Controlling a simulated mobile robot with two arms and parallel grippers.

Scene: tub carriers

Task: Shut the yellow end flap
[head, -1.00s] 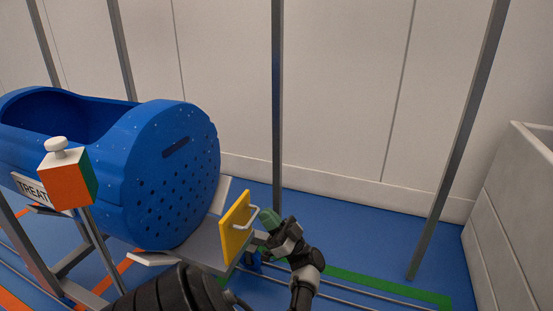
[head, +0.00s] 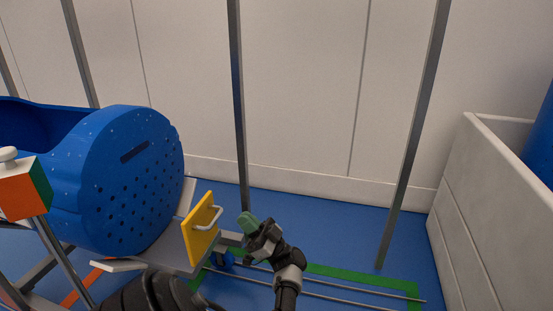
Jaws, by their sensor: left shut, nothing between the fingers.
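The yellow end flap (head: 197,236) stands roughly upright at the right end of the grey carrier (head: 170,247), with a pale bar handle on its outer face. A blue perforated tub (head: 125,185) lies on the carrier to the left of the flap. My left gripper (head: 247,222) is just right of the flap and its handle, shut and empty, with green fingertips. A gap shows between the fingertips and the handle in the picture; the depth between them is hard to judge. My right gripper is not in view.
An orange, white and green box with a white knob (head: 22,190) stands on a post at the left. Grey posts (head: 412,140) rise along the wall. A large pale bin (head: 490,215) stands at the right. Thin rails (head: 330,295) and green floor tape (head: 360,279) cross the blue floor.

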